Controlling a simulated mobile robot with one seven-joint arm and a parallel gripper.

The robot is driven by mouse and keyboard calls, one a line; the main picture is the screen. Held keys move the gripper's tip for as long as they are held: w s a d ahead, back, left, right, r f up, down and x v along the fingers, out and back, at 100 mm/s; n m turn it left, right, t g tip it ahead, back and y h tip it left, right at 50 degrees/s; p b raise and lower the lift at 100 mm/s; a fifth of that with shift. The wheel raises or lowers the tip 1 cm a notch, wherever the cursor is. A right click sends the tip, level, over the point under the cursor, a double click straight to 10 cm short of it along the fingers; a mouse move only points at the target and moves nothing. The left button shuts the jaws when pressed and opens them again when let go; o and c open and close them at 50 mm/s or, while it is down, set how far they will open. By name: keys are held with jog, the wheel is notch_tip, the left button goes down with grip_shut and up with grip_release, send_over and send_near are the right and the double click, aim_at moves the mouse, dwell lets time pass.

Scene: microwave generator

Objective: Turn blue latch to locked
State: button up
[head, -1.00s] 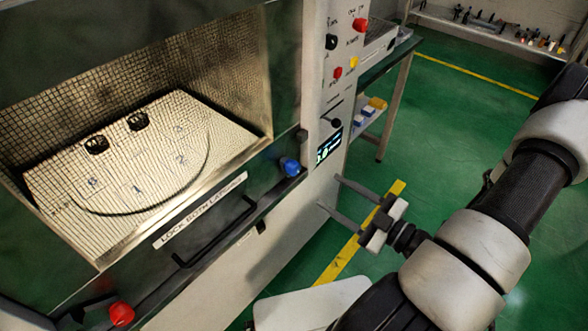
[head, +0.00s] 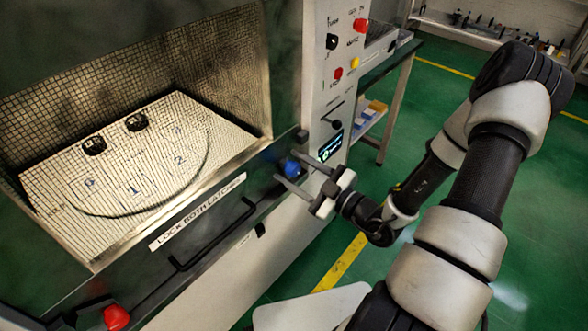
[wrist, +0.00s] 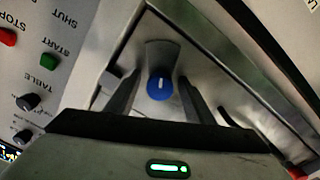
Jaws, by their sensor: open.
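The blue latch (head: 292,167) is a round blue knob at the right end of the machine's door front. In the wrist view the blue latch (wrist: 160,88) shows a white mark on its face and lies between the two fingers. My gripper (head: 291,172) is open, with its fingers pointing at the knob from the right. In the wrist view my gripper's fingers (wrist: 157,90) stand apart on either side of the knob. I cannot tell whether they touch it.
A red latch (head: 116,317) sits at the door's lower left. A black door handle (head: 215,236) lies between the latches, below the "LOCK BOTH LATCHES" label (head: 197,211). Control knobs and buttons (head: 338,55) are on the panel above. Green floor is open at right.

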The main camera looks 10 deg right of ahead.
jog(key=c, duration=1)
jog(key=shift+n+p, duration=0.3)
jog(key=shift+p, duration=0.1)
jog(key=n+p, duration=0.2)
jog(key=n, duration=0.1)
jog(key=shift+r, duration=0.1)
jog(key=n+p, duration=0.2)
jog(key=n, duration=0.2)
jog(key=shift+p, duration=0.4)
jog(key=n+p, duration=0.1)
jog(key=n, duration=0.4)
jog(key=shift+n+p, duration=0.3)
jog(key=shift+n, duration=0.1)
jog(key=shift+c, duration=0.2)
jog(key=shift+d+n+p, duration=0.1)
jog(key=shift+n+p, duration=0.25)
jog(key=shift+n, duration=1.75)
